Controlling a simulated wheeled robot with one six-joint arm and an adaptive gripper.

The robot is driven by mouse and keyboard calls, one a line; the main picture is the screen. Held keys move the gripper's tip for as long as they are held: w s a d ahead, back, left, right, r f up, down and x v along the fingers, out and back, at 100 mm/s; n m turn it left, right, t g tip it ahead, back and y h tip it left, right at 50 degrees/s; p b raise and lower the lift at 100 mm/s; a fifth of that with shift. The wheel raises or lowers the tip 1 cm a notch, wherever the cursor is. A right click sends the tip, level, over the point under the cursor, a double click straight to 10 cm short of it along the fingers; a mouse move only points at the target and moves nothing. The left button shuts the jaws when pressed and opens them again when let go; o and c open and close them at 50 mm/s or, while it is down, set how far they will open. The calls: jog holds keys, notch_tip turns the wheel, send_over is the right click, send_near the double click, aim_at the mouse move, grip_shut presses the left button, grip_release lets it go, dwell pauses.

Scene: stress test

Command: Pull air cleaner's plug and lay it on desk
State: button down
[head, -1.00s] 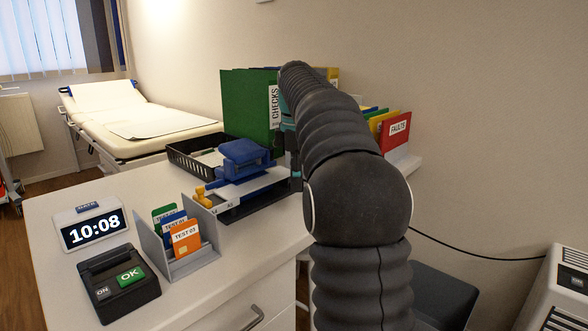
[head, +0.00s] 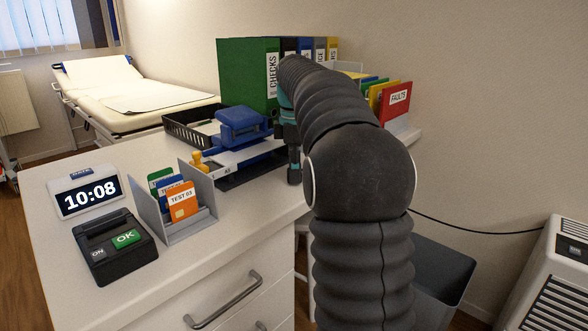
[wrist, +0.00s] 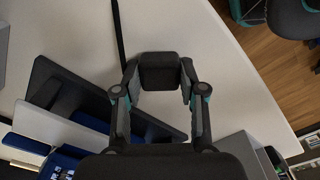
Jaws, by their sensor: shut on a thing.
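My gripper (wrist: 160,92) is shut on a dark, block-shaped thing, which I take to be the plug (wrist: 160,72); it sits between the two fingertips. In the head view my gripper (head: 294,178) is above the right part of the white desk (head: 125,285), just right of the blue hole punch; the plug is hidden there. The wrist view shows bare desk top (wrist: 190,25) under and around the plug; whether it touches cannot be told. The air cleaner (head: 550,270) is the pale unit at right. A black cord (head: 470,228) runs from it to behind my arm.
A blue hole punch (head: 243,127) and a dark paper trimmer (head: 250,172) are close left of my gripper. Binders (head: 245,80) and a folder rack (head: 397,125) stand behind. A card holder (head: 190,220), clock (head: 88,192) and button box (head: 112,245) are farther left.

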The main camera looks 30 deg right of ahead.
jog(key=c, duration=0.6)
grip_release()
jog(key=shift+r, duration=0.1)
notch_tip(320, 180, up, 12)
jog(key=shift+f, duration=0.1)
